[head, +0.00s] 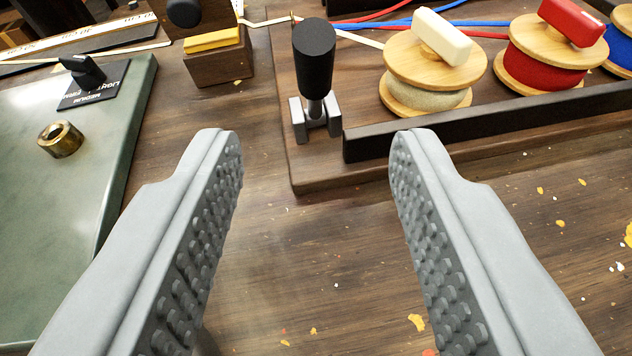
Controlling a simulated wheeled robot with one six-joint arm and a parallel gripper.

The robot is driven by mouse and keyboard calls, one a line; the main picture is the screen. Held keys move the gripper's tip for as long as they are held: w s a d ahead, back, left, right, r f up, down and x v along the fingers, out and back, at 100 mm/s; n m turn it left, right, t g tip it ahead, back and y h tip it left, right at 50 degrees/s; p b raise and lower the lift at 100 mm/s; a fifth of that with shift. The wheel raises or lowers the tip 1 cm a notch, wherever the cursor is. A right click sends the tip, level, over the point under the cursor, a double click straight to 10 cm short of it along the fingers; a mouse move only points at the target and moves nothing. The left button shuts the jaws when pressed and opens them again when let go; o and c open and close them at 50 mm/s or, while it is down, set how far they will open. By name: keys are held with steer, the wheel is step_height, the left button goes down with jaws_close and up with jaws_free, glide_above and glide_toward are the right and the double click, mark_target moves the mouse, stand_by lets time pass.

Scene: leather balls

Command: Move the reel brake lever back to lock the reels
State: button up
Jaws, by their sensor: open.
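The reel brake lever (314,62) has a thick black cylindrical knob on a short metal stem. It stands nearly upright in a grey metal bracket (298,121) at the left front corner of the dark wooden reel board (310,178). A cream reel (432,62) and a red reel (540,58) stand to its right, and a blue reel (622,48) is cut off at the edge. My gripper (315,142) is open and empty, its two grey studded fingers wide apart in front of the board. The lever shows beyond the gap between the fingertips, not touching them.
A black rail (480,122) runs along the board's front. A green panel (75,190) on the left carries a brass ring (60,139) and a black selector knob (82,70). A wooden block with a yellow pad (212,40) stands behind. The flecked tabletop between my fingers is clear.

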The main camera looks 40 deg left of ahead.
steer(key=v, duration=0.6)
steer(key=shift+s, duration=0.1)
stand_by(0.5)
steer(key=s+m+h, duration=0.4)
steer(key=s+h, duration=0.2)
steer(key=s, duration=0.1)
steer(key=s+r+m+t+h, duration=0.2)
steer(key=s+r+t, duration=0.3)
steer(key=r, duration=0.5)
steer(key=s+a, duration=0.1)
steer(key=s, duration=0.1)
steer(key=shift+s+t+h, duration=0.35)
steer(key=shift+t+h, duration=0.05)
